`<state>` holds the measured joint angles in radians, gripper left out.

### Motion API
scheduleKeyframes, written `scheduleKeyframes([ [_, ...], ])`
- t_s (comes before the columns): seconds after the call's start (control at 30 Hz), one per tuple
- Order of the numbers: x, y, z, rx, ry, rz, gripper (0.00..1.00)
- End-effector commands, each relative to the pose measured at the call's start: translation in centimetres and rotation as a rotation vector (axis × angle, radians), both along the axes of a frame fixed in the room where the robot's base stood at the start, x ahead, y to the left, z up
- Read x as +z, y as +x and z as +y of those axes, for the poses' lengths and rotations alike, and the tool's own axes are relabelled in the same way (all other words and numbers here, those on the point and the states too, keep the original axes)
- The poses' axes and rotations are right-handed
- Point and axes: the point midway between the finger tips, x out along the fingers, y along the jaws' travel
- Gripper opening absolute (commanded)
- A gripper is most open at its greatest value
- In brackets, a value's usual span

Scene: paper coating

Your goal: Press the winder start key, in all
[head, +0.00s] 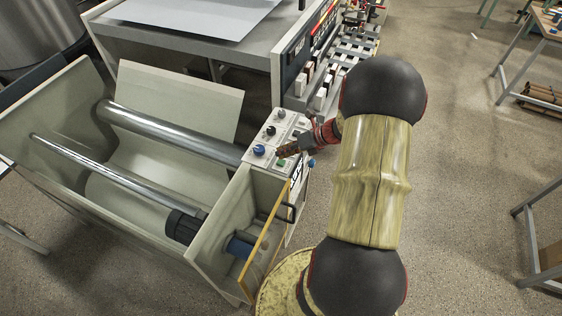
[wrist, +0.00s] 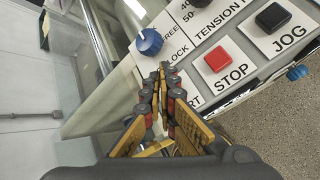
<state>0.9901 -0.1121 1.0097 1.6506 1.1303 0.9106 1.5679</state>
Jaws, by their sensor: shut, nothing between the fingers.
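The winder control panel (head: 267,140) is a light box top beside the rollers; it fills the upper right of the wrist view (wrist: 235,35). A small green key (head: 281,162) shows near its front edge. My gripper (head: 281,152) is shut and empty, its fingertips just above the panel near the green key. In the wrist view my closed fingers (wrist: 162,72) point at the panel beside a label (wrist: 191,99) ending in "RT"; they hide the key there. The red STOP key (wrist: 218,59) and black JOG key (wrist: 272,17) are to the right. Contact cannot be told.
A blue knob (wrist: 149,42) stands close to the left of my fingertips, by the LOCK marking. Another blue knob (wrist: 298,72) juts from the panel's side. The winder's rollers (head: 165,135) lie left; an open yellow-edged door (head: 265,245) stands below.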

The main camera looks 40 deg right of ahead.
Motion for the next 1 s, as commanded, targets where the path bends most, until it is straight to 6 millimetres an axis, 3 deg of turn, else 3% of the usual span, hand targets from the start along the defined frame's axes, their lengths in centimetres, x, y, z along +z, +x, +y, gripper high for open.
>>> scheduleKeyframes([
  [1.0, -0.84, -0.01, 0.02, -0.001, 0.001, 0.000, 0.00],
])
